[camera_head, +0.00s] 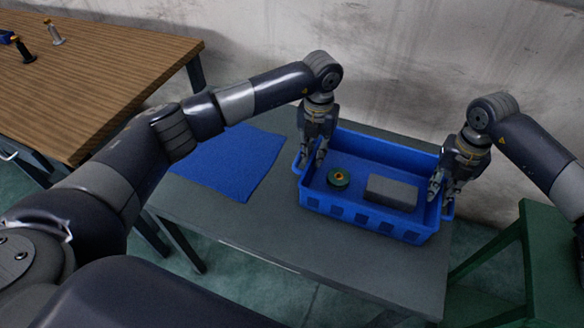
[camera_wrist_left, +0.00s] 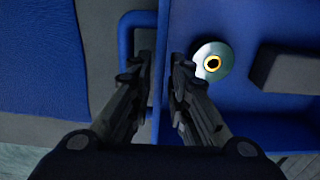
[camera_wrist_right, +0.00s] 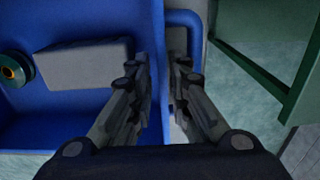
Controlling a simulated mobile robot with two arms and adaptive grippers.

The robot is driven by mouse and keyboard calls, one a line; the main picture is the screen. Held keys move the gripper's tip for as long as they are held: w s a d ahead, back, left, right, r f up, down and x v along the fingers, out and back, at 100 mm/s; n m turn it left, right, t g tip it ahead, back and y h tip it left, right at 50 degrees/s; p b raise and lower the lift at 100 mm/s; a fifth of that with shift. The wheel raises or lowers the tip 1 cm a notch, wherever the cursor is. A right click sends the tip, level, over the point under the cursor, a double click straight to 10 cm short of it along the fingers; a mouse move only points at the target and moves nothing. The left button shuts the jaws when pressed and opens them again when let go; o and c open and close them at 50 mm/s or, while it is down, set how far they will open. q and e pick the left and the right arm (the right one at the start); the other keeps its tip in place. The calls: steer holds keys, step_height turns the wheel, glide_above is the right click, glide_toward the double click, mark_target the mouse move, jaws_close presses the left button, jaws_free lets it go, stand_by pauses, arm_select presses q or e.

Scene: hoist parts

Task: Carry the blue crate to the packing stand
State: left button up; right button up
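The blue crate (camera_head: 375,223) rests on a grey table and holds a green round part with a yellow centre (camera_head: 339,178) and a grey block (camera_head: 392,192). My left gripper (camera_head: 314,160) is at the crate's left end, its fingers closed in on either side of the end wall by the handle (camera_wrist_left: 127,40). My right gripper (camera_head: 441,195) is at the right end, its fingers likewise on both sides of the wall by the handle (camera_wrist_right: 187,17). The fingertip contact is partly hidden in both wrist views. I cannot tell which surface is the packing stand.
A blue mat (camera_head: 232,160) lies on the grey table (camera_head: 290,245) left of the crate. A green stand (camera_head: 550,262) is at the right. A wooden-topped table (camera_head: 90,75) with small parts is at the back left. A wall is behind.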

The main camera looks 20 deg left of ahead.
arm_select(q)
steer(key=shift+r, duration=0.1)
arm_select(e)
steer(key=shift+r, duration=0.2)
arm_select(q)
step_height(320, 180, up, 12)
arm_select(e)
step_height(320, 180, up, 12)
steer(key=shift+f, duration=0.15)
stand_by(0.6)
stand_by(0.4)
